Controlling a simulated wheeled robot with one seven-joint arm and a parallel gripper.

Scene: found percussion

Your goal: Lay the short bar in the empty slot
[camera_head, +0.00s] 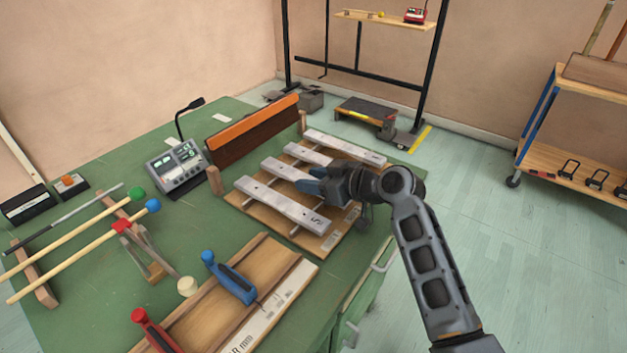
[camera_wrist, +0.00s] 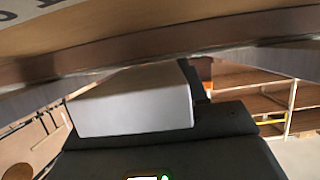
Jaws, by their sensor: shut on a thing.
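My gripper (camera_head: 313,180) is over the wooden bar frame (camera_head: 238,200) on the green table. It is shut on a pale grey bar, taken to be the short bar (camera_head: 288,170); this bar's blunt end (camera_wrist: 135,103) shows close up in the wrist view. The bar lies roughly in line with its neighbours. The gripper hides its near end, and I cannot tell whether it touches the frame. A longer bar marked 5 (camera_head: 280,205) lies in front of it. Two more bars, a middle one (camera_head: 307,154) and the farthest one (camera_head: 345,147), lie behind.
An orange-topped brush-like block (camera_head: 250,135) stands behind the frame, beside a grey device (camera_head: 175,167). Mallets (camera_head: 90,240) lie on a rack at left. A wooden jig with a blue clamp (camera_head: 230,278) and a red clamp (camera_head: 155,330) is in front. Some green table lies bare between them.

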